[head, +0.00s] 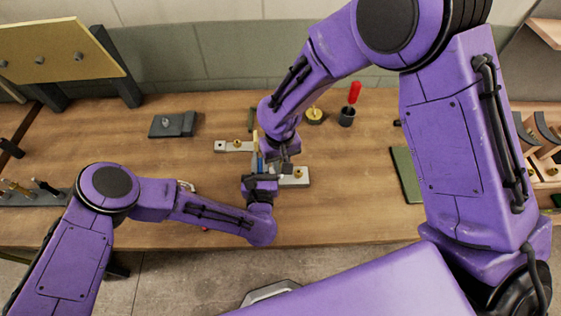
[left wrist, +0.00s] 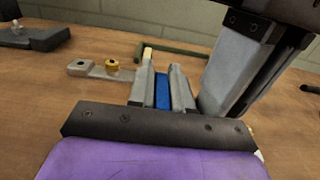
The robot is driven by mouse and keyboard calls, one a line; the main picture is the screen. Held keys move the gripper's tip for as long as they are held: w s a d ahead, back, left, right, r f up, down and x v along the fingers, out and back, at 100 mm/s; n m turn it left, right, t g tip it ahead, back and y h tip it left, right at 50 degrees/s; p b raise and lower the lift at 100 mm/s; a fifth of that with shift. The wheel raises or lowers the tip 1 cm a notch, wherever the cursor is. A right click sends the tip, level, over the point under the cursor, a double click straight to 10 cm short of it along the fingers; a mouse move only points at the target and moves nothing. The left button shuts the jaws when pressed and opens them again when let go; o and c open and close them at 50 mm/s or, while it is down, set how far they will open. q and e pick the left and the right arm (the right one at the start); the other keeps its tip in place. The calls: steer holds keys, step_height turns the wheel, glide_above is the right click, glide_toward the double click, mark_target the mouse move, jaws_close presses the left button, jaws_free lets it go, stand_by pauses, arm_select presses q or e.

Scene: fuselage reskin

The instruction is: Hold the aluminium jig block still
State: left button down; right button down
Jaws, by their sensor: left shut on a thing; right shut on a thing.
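A pale metal bar with a brass fitting near each end (head: 297,178) lies on the bench under my grippers. Its far end also shows in the left wrist view (left wrist: 85,68). I cannot tell for sure which part is the aluminium jig block. My left gripper (head: 260,177) is low over the bar's middle; in the left wrist view its grey fingers (left wrist: 162,90) are shut around a narrow blue piece (left wrist: 162,92). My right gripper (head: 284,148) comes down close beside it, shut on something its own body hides.
A red-handled tool (head: 354,92) stands in a dark cup (head: 347,117) behind, beside a round brass-topped piece (head: 314,116). A dark grey block (head: 173,125) lies at the back left, a green strip (head: 407,174) at the right.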

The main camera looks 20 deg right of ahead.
steer(key=shift+f, duration=1.15)
arm_select(q)
steer(key=shift+s, duration=0.1)
arm_select(e)
steer(key=c, duration=1)
jaws_free()
arm_select(q)
steer(key=shift+d, duration=0.1)
arm_select(e)
steer(key=shift+a+r, duration=0.1)
step_height(320, 180, up, 2)
steer(key=shift+w+r, duration=0.15)
steer(key=shift+r, duration=1.35)
